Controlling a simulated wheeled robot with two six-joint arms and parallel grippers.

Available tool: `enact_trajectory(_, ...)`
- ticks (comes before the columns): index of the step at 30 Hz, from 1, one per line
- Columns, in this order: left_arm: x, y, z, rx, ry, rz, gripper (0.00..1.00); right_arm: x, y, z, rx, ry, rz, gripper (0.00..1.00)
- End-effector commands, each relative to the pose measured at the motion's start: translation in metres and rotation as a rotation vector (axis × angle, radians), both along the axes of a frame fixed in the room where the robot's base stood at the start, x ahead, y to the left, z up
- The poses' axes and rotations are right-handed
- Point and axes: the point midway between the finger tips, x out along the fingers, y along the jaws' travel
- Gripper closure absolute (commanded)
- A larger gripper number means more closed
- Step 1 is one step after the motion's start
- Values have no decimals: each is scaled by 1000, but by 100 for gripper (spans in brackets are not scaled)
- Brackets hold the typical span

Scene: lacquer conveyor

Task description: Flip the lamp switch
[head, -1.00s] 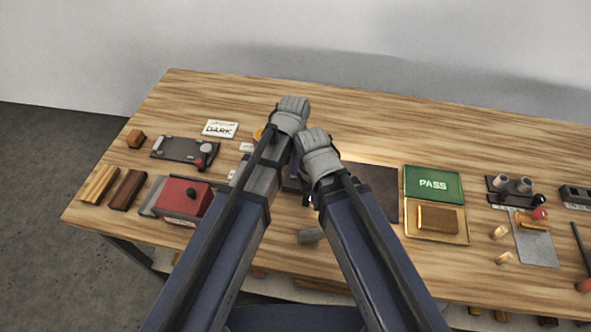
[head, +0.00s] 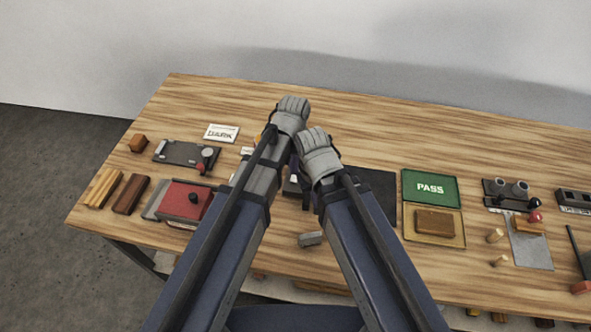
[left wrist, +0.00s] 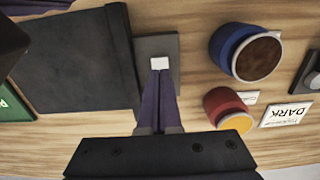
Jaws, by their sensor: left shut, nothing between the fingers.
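The lamp switch is a dark grey plate (left wrist: 156,47) with a small white rocker (left wrist: 159,63) in the left wrist view. In the head view my arms mostly hide it. My left gripper (left wrist: 160,76) is shut and empty, with its purple fingertips right at the rocker. They look in contact with it, but the top-down view does not settle this. My right gripper's fingers are hidden behind my right wrist. The lamp itself is not clearly visible.
A dark mat (head: 378,188) lies beside the switch, with the green PASS panel (head: 430,187) to its right. Blue (left wrist: 224,46) and red (left wrist: 221,102) cups stand close to the left gripper. A red box (head: 184,205) is at left. The table's back strip is clear.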

Motion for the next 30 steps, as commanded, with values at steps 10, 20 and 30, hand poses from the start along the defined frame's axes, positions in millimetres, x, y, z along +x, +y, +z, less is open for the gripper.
enact_trajectory(10, 0, 0, 31, 0, 0, 0, 100, 0, 0, 31, 0, 0, 0, 100)
enact_trajectory(20, 0, 0, 43, 0, 0, 0, 100, 0, 0, 43, 0, 0, 0, 100)
enact_trajectory(30, -45, 23, 76, 34, 8, -43, 100, 0, 0, 76, 0, 0, 0, 100)
